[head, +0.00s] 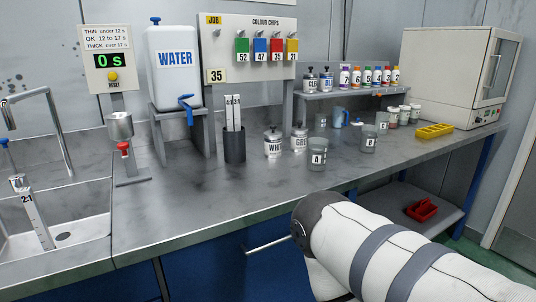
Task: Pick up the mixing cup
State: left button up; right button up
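Several grey translucent cups stand on the grey bench (200,200). One cup marked A (317,158) is near the front edge at centre, and one marked B (369,141) is to its right. Two unlabelled-looking cups, one behind A (320,122) and one behind B (382,122), stand further back. I cannot tell which is the mixing cup. My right arm's white and grey link covers the lower right; its gripper is not visible. My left arm and gripper are out of view.
White and grey tins (273,145) stand left of the cups, beside a dark holder (234,145) with strips. A water tank (174,70), viscosity cup stand (120,127) and sink (60,240) are on the left. A yellow tray (434,131) and oven (450,75) are on the right. The front bench left of centre is clear.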

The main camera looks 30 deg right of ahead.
aim_at(370, 133)
jog(key=z, duration=1.6)
